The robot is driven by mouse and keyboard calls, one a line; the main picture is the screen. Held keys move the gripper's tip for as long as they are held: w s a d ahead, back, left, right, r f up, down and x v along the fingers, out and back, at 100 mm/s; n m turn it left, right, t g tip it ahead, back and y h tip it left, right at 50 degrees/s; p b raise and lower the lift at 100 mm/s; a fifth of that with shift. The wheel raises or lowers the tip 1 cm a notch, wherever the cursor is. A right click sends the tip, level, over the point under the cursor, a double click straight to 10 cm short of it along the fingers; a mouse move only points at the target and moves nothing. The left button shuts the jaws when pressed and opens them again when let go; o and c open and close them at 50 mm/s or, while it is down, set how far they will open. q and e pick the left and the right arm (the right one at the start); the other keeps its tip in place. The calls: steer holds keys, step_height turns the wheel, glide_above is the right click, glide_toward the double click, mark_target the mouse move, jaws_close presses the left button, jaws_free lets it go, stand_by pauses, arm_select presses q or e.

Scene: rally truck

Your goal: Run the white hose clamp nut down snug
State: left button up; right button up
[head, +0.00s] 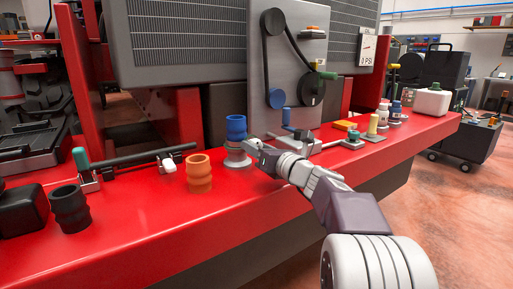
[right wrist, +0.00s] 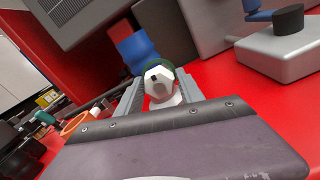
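The white clamp nut (right wrist: 158,84), a faceted knob with a small dark mark on its face, shows in the right wrist view between the two fingers of my right gripper (right wrist: 160,90). The fingers flank it closely and look closed on its sides. A dark green ring shows behind it. The blue hose (head: 236,128) stands upright on a grey round base (head: 237,160) in the head view; it also shows behind the nut in the right wrist view (right wrist: 137,50). In the head view my right gripper (head: 253,147) reaches the hose's right side, hiding the nut. My left gripper is not in view.
On the red bench (head: 240,213) stand an orange hose (head: 199,174), a black hose (head: 70,208) and a long dark bar (head: 135,155) left of the blue hose. A belt-and-pulley panel (head: 290,65) rises behind. A blue-handled fixture (head: 287,122) is close on the right.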

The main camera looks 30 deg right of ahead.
steer(key=shift+o, duration=0.7)
steer(key=shift+r, duration=0.1)
steer(key=shift+s, duration=0.1)
steer(key=shift+s+d+r, duration=0.1)
steer(key=shift+s, duration=0.3)
steer(key=s, duration=0.2)
steer(key=s+p, duration=0.1)
steer(key=s, duration=0.1)
steer(key=s+p, duration=0.1)
steer(key=s, duration=0.2)
steer(key=shift+d, duration=0.3)
steer(key=shift+s, duration=0.6)
